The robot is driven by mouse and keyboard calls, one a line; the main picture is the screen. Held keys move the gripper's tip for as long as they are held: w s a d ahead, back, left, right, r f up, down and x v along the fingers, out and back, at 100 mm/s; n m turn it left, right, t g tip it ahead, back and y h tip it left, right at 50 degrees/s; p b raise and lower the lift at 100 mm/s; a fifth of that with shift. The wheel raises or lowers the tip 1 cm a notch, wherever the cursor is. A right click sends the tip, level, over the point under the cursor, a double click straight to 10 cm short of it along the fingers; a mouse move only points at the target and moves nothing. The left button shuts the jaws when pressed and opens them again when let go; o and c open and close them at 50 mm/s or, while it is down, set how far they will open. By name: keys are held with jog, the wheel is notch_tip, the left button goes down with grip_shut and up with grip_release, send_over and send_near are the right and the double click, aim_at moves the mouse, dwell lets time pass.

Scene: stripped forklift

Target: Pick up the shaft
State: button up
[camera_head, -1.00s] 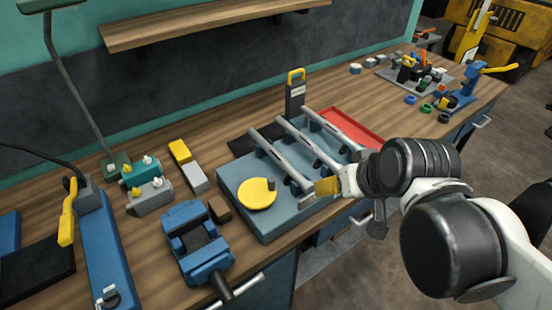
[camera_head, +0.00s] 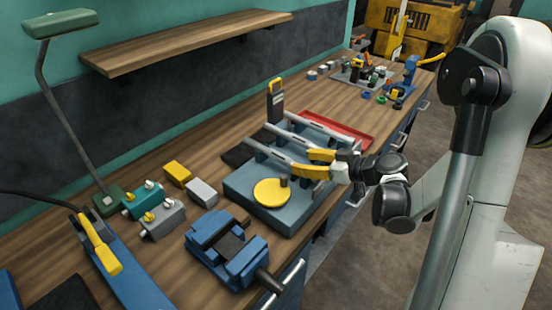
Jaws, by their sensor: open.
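Three grey shafts lie parallel on a blue-grey fixture block (camera_head: 243,187) on the workbench: a near shaft (camera_head: 262,151), a middle shaft (camera_head: 288,138) and a far shaft (camera_head: 314,127). I cannot tell which one the task means. My gripper (camera_head: 300,162) is open, its yellow fingers apart, over the right side of the block at the right ends of the near and middle shafts. It hides those ends. I cannot tell whether a finger touches a shaft. A yellow disc (camera_head: 271,193) with a dark knob sits on the block's near side.
A blue vise (camera_head: 226,247) stands in front of the block. Yellow (camera_head: 177,172) and grey (camera_head: 201,191) blocks lie to its left. A red tray (camera_head: 350,136) and a dark upright device (camera_head: 274,104) are behind. A lamp (camera_head: 60,23) and wooden shelf (camera_head: 180,45) overhang the left.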

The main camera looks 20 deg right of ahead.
aim_at(282, 160)
jog(key=b+x, duration=0.1)
jog(key=x, duration=0.3)
jog(key=shift+w+f, duration=0.15)
jog(key=shift+w, duration=0.05)
jog(key=b+x, duration=0.2)
jog(key=x, duration=0.3)
jog(key=shift+f, duration=0.25)
jog(key=shift+d+r, duration=0.1)
jog(key=shift+r, duration=0.05)
grip_shut()
